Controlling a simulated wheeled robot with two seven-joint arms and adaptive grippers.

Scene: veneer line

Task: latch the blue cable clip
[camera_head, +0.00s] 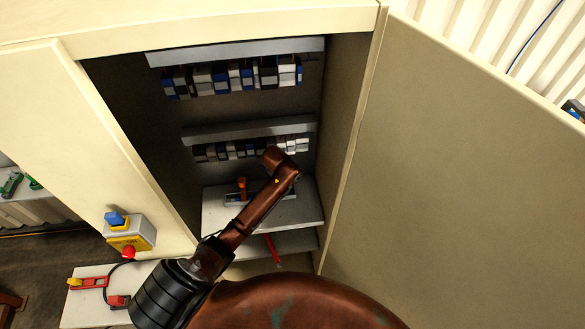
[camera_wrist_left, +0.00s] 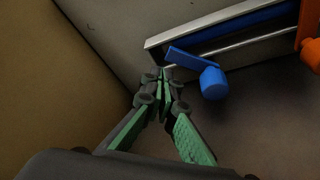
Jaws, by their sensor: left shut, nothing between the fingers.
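The blue cable clip shows in the left wrist view as a flat blue lever with a round knob (camera_wrist_left: 213,82), at the left end of a pale rail (camera_wrist_left: 220,48). The lever's left end lies by the rail edge. My left gripper (camera_wrist_left: 165,78) is shut and empty, its tips just below and left of that end; I cannot tell whether they touch. An orange part (camera_wrist_left: 308,45) sits at the rail's right. In the head view an orange part (camera_head: 241,187) stands on the shelf; I cannot make out the blue clip or left gripper there. My right gripper is not in view.
Two rows of terminal blocks (camera_head: 235,78) hang above the cabinet shelf (camera_head: 299,212). Cabinet doors stand open on the left (camera_head: 65,130) and right (camera_head: 460,170). A yellow switch box (camera_head: 130,240) is at lower left. A side wall (camera_wrist_left: 50,85) is close to the left of the gripper.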

